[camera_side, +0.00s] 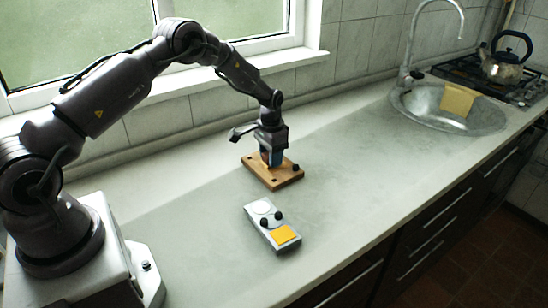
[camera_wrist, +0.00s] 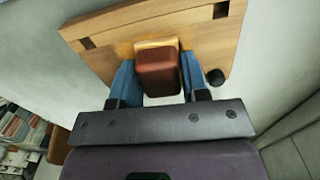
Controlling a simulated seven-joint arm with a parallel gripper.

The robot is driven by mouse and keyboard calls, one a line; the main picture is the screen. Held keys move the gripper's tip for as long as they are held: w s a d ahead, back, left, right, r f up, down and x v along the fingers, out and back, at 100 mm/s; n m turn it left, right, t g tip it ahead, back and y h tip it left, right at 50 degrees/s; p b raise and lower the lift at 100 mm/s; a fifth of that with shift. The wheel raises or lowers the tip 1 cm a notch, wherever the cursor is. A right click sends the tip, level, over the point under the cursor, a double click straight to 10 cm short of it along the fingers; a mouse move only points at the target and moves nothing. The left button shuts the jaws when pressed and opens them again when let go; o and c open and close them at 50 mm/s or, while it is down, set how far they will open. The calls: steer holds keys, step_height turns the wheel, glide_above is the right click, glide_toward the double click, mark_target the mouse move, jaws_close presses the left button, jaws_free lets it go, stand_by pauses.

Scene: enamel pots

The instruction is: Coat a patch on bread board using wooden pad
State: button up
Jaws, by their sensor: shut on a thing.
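The wooden bread board (camera_side: 285,179) lies on the counter in front of the arm. It fills the upper part of the wrist view (camera_wrist: 105,62). My gripper (camera_side: 270,159) is over the board, pointing down. In the wrist view its blue fingers (camera_wrist: 156,82) are shut on a small wooden pad (camera_wrist: 158,68), reddish brown with a lighter wooden edge. The pad is between the fingers and close to the board. I cannot tell whether it touches the board.
A grey tray (camera_side: 262,226) with black knobs and a yellow square stands in front of the board. A round sink (camera_side: 420,103) with a yellow cloth (camera_side: 458,99) and a kettle (camera_side: 502,65) on the stove are at the right. The counter between is clear.

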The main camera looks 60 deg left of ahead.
mark_target(283, 170)
steer(key=shift+a+f, duration=0.15)
steer(key=shift+a, duration=1.7)
steer(key=shift+w, duration=0.4)
steer(key=shift+w+d+r, duration=0.1)
steer(key=shift+d+r, duration=0.05)
steer(key=shift+d, duration=0.8)
steer(key=shift+d+r, duration=0.1)
steer(key=shift+d, duration=0.8)
steer(key=shift+d+f, duration=0.15)
steer(key=shift+d, duration=1.95)
steer(key=shift+a+f, duration=0.15)
steer(key=shift+a, duration=3.85)
steer(key=shift+r, duration=0.25)
